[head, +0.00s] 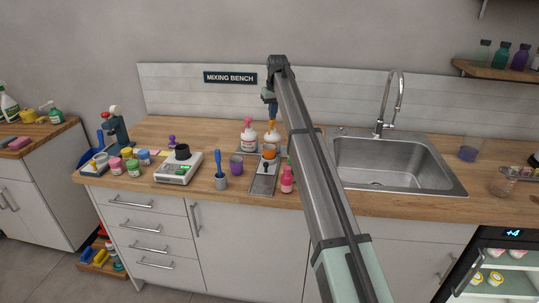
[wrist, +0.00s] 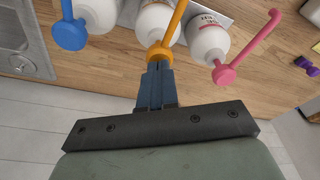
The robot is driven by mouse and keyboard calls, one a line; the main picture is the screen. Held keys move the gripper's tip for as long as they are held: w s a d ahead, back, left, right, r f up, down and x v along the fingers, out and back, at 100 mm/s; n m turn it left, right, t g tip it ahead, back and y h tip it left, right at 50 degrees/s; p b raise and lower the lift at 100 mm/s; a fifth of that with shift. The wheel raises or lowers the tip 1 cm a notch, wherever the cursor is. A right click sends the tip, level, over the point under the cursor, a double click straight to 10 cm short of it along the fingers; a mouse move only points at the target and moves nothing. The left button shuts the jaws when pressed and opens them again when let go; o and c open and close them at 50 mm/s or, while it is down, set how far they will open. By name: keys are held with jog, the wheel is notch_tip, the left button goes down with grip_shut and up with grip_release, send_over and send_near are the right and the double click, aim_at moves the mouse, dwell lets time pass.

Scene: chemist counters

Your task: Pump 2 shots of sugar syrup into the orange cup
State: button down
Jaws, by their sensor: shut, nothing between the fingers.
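My gripper (head: 271,106) is shut and empty, pointing down over the orange pump head of a white bottle (head: 272,135). In the wrist view my fingertips (wrist: 155,72) are right at the orange pump head (wrist: 160,53); I cannot tell whether they touch it. A pink-pump bottle (wrist: 208,38) and a blue pump (wrist: 70,34) flank it. The pink-pump bottle also shows in the head view (head: 248,138). Labels are not readable, so I cannot tell which holds sugar syrup. The orange cup (head: 269,153) stands on a metal tray (head: 263,183) in front of the orange-pump bottle.
A purple cup (head: 236,166), a blue-handled tool in a grey holder (head: 221,176) and a scale (head: 178,168) stand left of the tray. A pink bottle (head: 287,180) stands to its right. My arm hides part of the counter before the sink (head: 390,165).

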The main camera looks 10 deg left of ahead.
jog(key=shift+f, duration=0.9)
jog(key=shift+r, duration=1.4)
jog(key=shift+f, duration=0.25)
jog(key=shift+f, duration=1.1)
jog(key=shift+r, duration=1.35)
jog(key=shift+r, duration=0.1)
